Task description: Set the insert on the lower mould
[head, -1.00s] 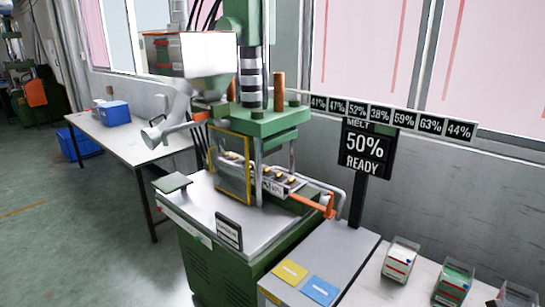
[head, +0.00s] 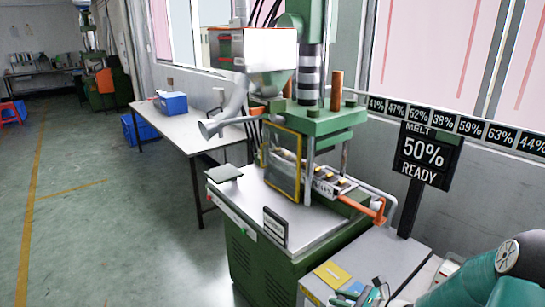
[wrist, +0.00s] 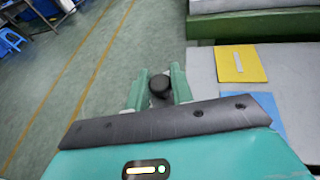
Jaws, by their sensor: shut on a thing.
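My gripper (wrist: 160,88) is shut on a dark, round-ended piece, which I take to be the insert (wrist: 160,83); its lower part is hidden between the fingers. In the head view my gripper (head: 364,296) is at the bottom right, over the grey bench top in front of the press. The lower mould appears to be the metal block (head: 325,184) with several brass-coloured pieces, low in the green press. It is partly hidden by the yellow-framed guard (head: 283,163). My gripper is well apart from it, nearer to me.
An orange handle (head: 378,212) sticks out at the press's right side. A yellow card (head: 332,274) lies on the grey bench (head: 378,254); a blue card (wrist: 274,107) is beside it. Open floor (head: 110,200) lies left.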

